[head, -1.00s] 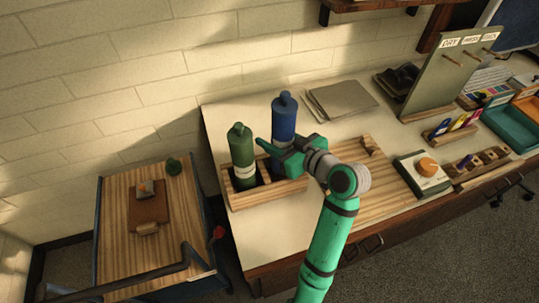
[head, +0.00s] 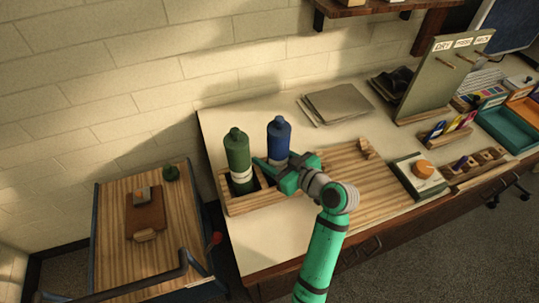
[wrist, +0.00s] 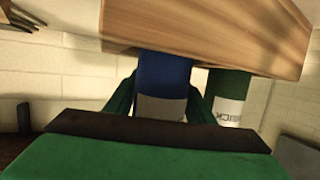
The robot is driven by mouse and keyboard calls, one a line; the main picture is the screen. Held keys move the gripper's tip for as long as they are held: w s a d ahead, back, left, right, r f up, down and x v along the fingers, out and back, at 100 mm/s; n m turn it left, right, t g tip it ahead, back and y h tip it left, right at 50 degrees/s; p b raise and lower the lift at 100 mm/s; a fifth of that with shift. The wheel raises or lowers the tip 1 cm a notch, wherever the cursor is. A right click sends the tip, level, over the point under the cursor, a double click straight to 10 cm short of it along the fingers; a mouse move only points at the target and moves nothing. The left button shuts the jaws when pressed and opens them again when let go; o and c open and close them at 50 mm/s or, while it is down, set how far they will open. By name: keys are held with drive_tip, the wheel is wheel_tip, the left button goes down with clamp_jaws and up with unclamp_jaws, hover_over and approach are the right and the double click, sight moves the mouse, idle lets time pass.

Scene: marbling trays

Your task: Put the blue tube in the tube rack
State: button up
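The blue tube (head: 279,138) stands upright beside the green tube (head: 237,152) at the wooden tube rack (head: 240,207). Its lower end is hidden behind the rack's front in the wrist view, where the rack (wrist: 220,30) shows at the top. My gripper (head: 273,168) is around the blue tube, with one finger on each side. In the wrist view the fingers appear to touch the blue tube (wrist: 163,75) near its pale label. The green tube (wrist: 229,95) with a white label is close to one finger.
A slatted wooden board (head: 350,195) lies right of the rack. A grey box with an orange knob (head: 424,169) is farther right. Grey sheets (head: 337,103) lie at the back. A cart (head: 185,255) stands left of the table.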

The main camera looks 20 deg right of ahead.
sight(285, 164)
drive_tip(key=shift+o, duration=0.9)
drive_tip(key=v, duration=1.2)
drive_tip(key=shift+r, duration=0.25)
drive_tip(key=shift+w, duration=0.1)
